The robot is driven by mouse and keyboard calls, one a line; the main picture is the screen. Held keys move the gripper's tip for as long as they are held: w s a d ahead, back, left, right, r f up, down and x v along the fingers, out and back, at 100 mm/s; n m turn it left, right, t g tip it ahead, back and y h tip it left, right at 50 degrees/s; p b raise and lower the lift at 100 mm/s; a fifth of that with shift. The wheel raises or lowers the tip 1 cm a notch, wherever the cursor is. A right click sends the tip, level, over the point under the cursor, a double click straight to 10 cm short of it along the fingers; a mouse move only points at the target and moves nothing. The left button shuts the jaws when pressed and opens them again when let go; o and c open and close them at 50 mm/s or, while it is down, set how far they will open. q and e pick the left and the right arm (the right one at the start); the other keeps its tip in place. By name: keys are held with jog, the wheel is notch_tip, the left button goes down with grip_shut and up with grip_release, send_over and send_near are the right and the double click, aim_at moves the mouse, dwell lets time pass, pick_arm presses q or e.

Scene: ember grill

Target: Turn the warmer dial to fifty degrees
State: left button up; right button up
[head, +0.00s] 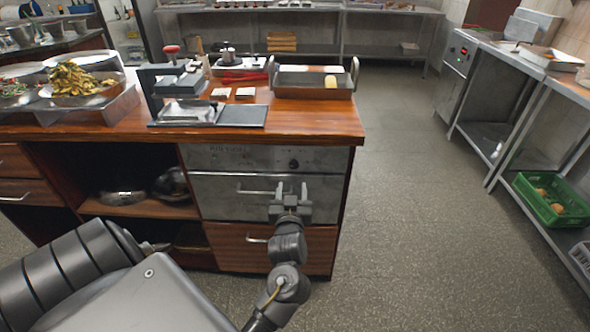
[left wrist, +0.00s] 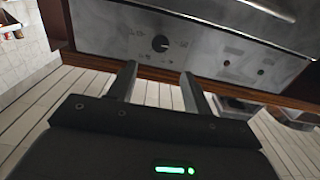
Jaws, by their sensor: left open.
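The warmer (head: 225,160) is a grey metal unit built into the wooden counter, with a control panel above a drawer front. Its dial (head: 294,163) is a small dark round knob on the right part of the panel. In the left wrist view the dial (left wrist: 160,43) is black with small marks around it, too small to read. My left gripper (head: 291,187) is open and empty, just below the dial in the head view. In the left wrist view its two fingers (left wrist: 158,71) point toward the panel, and the dial shows beyond them, untouched. My right gripper is not in view.
The warmer's drawer handle (head: 255,191) sticks out beside my left gripper. A tray (head: 300,92) and a press (head: 180,90) stand on the counter above. The floor (head: 420,220) to the right is clear, up to a green crate (head: 540,208) on a shelf.

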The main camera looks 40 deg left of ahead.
aim_at(294, 165)
pick_arm(q)
jog(key=x, duration=0.8)
jog(key=shift+w+a, duration=0.2)
jog(key=shift+w, duration=0.05)
jog(key=shift+w+a, duration=0.35)
jog(key=shift+w, duration=0.1)
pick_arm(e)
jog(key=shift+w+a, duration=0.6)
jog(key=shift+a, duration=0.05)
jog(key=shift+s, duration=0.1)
pick_arm(q)
jog(key=shift+c, duration=0.7)
jog(key=c, duration=0.8)
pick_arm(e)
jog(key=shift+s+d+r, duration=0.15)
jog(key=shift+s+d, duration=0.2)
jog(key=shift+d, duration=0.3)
